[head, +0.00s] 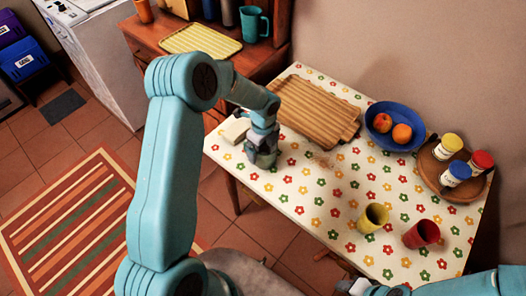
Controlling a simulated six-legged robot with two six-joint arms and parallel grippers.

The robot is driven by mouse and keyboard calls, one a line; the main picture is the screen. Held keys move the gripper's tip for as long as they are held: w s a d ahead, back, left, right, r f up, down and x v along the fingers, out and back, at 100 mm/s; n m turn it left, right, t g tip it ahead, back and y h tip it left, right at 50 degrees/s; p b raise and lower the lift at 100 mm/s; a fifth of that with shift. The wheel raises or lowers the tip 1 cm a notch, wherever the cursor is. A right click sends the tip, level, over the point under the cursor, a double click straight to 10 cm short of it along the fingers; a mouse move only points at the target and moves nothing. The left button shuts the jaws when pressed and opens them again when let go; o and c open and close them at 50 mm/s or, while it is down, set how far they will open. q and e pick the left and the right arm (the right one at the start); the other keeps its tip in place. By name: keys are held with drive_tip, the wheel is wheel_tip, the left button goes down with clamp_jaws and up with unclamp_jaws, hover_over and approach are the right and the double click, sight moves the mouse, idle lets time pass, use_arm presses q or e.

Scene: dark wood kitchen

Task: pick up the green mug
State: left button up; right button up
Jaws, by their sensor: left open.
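My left gripper (262,158) is open and points down over the left edge of the flowered table. It is well in front of and below the mug in the picture, and apart from it. I see nothing clearly held between its fingers. My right gripper (358,288) shows only partly at the bottom edge, far from the mug, and its fingers are not clear.
A yellow ribbed tray (201,41) lies on the sideboard in front of the mug, with other containers beside it. The table (312,205) holds a wooden tray (318,108), a blue fruit bowl (394,139), a jar tray (462,191), a yellow cup (373,217) and a red cup (421,234).

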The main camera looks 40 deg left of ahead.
use_arm(q)
drive_tip(key=shift+w+f, duration=0.1)
drive_tip(key=shift+f, duration=0.45)
drive_tip(key=c, duration=1.1)
